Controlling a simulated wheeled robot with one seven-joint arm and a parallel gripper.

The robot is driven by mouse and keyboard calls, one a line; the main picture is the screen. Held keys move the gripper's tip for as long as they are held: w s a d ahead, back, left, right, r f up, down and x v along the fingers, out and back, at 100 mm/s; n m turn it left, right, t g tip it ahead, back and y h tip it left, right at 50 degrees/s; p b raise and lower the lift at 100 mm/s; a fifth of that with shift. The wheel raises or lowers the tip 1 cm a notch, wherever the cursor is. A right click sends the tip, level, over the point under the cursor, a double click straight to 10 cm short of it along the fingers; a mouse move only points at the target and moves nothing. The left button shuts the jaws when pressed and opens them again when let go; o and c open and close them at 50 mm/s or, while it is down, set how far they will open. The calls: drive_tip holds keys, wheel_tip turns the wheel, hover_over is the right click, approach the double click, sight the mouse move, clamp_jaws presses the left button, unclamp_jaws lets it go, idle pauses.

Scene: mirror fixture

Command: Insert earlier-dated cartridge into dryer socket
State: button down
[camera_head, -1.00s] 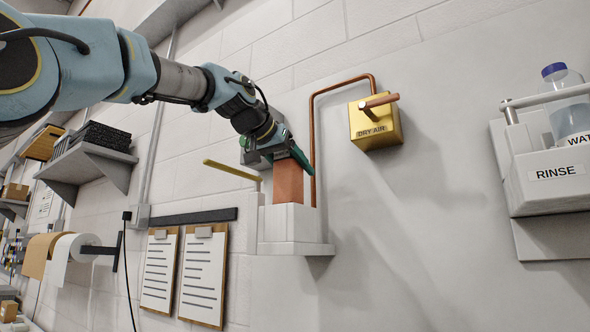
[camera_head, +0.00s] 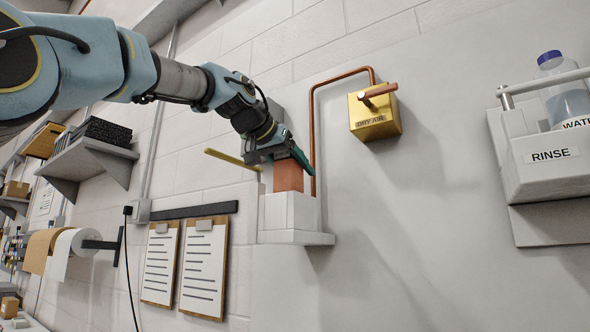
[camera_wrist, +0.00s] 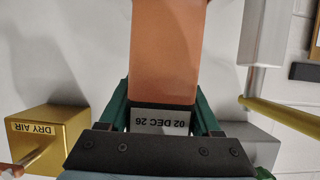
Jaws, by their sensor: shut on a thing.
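The copper-coloured cartridge (camera_head: 288,178) stands upright with its lower part inside the pale dryer socket (camera_head: 289,215) on the wall. Its upper part shows above the socket rim. My gripper (camera_head: 288,155) is shut on its top end from above. In the wrist view the green fingers of my gripper (camera_wrist: 160,112) lie on both sides of the cartridge (camera_wrist: 167,45). A white label (camera_wrist: 161,121) between them reads upside down, seemingly "02 DEC 26". The cartridge's lower end is hidden in the socket. No second cartridge is clearly seen.
A yellow rod (camera_head: 231,159) sticks out left of the socket. A copper pipe (camera_head: 312,135) rises just right of it towards the brass DRY AIR box (camera_head: 374,112) with its handle. Clipboards (camera_head: 204,265) hang at lower left. A RINSE holder (camera_head: 553,175) with a bottle is far right.

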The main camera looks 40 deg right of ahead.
sight(295, 187)
drive_tip(key=shift+f+b, duration=2.05)
drive_tip(key=shift+f, duration=0.2)
unclamp_jaws()
drive_tip(key=b+v, duration=0.4)
drive_tip(key=v, duration=0.7)
drive_tip(key=shift+d+r, duration=0.1)
drive_tip(key=shift+r, duration=0.05)
